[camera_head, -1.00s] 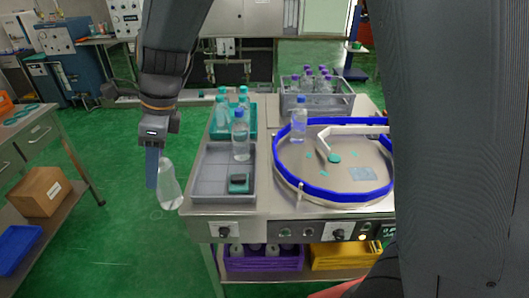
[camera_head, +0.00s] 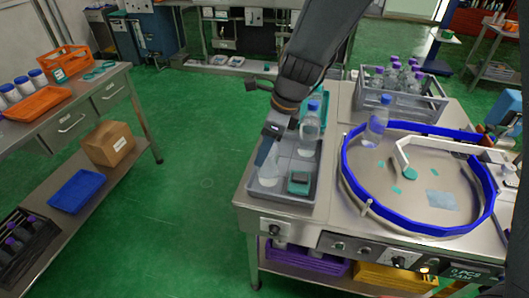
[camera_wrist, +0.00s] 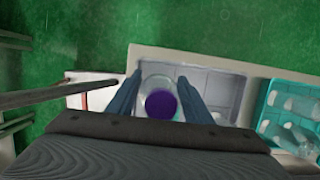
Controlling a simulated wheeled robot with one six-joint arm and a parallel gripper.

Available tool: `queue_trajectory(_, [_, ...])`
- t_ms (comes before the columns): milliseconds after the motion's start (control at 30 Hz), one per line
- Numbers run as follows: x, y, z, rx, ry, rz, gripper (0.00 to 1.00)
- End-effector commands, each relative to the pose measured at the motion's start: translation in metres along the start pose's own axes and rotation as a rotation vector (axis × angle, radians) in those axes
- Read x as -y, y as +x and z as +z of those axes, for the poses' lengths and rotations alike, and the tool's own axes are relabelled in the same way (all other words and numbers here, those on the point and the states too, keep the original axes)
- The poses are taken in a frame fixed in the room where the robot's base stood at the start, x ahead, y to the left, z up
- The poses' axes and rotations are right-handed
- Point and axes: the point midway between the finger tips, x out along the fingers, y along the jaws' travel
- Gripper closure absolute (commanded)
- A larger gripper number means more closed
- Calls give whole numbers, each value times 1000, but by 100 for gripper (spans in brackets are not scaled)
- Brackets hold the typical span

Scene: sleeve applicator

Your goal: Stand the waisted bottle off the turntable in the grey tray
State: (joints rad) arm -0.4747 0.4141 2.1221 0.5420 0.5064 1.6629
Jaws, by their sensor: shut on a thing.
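My gripper (camera_head: 265,158) points down over the left part of the grey tray (camera_head: 299,192). It is shut on a clear bottle (camera_head: 268,184), whose purple cap (camera_wrist: 161,104) sits between the two blue fingers in the wrist view. The bottle looks nearly upright and within the tray's outline; I cannot tell whether its base touches the floor. Its waist is hard to make out behind the fingers. A blue-capped bottle (camera_head: 310,126) stands farther back in the tray. The turntable (camera_head: 420,190) with its blue rim is to the right and carries another clear bottle (camera_head: 376,124).
A small teal and dark object (camera_head: 300,182) lies in the tray's front right, close to the held bottle. A teal tray of bottles (camera_wrist: 285,115) adjoins the grey tray. A grey crate (camera_head: 405,103) of purple-capped bottles stands behind the turntable. Open green floor lies left.

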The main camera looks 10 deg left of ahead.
Motion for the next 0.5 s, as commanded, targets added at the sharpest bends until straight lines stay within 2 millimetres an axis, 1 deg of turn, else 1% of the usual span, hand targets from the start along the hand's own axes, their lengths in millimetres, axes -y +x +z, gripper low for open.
queue_trajectory(33, [-1,7,-2,0,1,2,88])
queue_trajectory(100, [-1,15,-4,0,-1,2,88])
queue_trajectory(167, [0,18,-4,0,-1,0,88])
queue_trajectory(500, [-1,22,-5,1,-4,0,88])
